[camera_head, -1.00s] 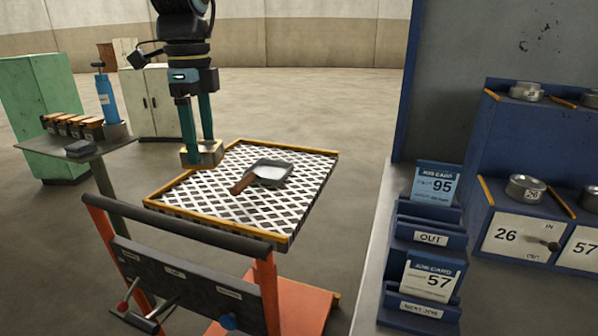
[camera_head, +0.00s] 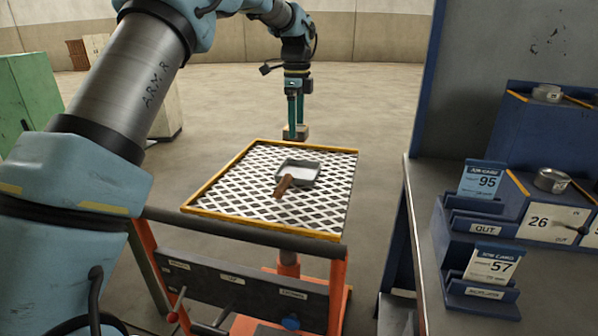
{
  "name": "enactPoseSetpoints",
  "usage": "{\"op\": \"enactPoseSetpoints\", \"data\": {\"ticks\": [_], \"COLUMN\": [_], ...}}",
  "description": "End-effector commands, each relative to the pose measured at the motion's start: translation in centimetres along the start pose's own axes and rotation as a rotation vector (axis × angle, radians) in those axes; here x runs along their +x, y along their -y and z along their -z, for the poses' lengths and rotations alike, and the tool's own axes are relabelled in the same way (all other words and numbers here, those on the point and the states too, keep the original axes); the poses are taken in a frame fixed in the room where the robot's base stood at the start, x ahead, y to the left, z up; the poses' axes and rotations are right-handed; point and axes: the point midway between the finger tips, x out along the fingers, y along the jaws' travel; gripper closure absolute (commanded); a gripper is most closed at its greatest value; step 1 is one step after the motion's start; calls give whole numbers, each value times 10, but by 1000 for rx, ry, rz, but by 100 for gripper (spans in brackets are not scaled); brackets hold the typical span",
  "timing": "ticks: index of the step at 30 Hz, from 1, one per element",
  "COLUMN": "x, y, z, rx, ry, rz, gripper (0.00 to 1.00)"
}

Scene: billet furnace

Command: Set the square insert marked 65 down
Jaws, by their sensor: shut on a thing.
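My gripper (camera_head: 296,128) is shut on a small square metal insert (camera_head: 295,133) at the far edge of the cart's lattice top (camera_head: 225,197). The insert looks to be held at or just beyond the far rim; whether it touches the top is unclear. No number is readable on the insert. A square pan with a wooden handle (camera_head: 285,185) lies on the lattice top, on the near side of my gripper.
The lattice top has a raised orange rim and bare room left and right of the pan. A card rack (camera_head: 480,230) stands on the counter at right, beside blue numbered cabinets (camera_head: 546,223). Green cabinet (camera_head: 33,100) at far left.

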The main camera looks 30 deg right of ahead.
Motion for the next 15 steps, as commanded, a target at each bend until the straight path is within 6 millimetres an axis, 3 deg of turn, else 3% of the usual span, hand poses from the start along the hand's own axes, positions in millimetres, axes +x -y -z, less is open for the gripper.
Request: {"op": "enactPoseSetpoints", "data": {"ticks": [1, 6, 11, 15], "x": [5, 20, 32, 54], "y": [12, 32, 38, 38], "z": [-1, -2, -3, -3], "rx": [-1, -3, -4, -4], "ry": [-3, -8, -8, -8], "rz": [3, 3, 1, 0], "gripper": [100, 100, 100, 100]}}
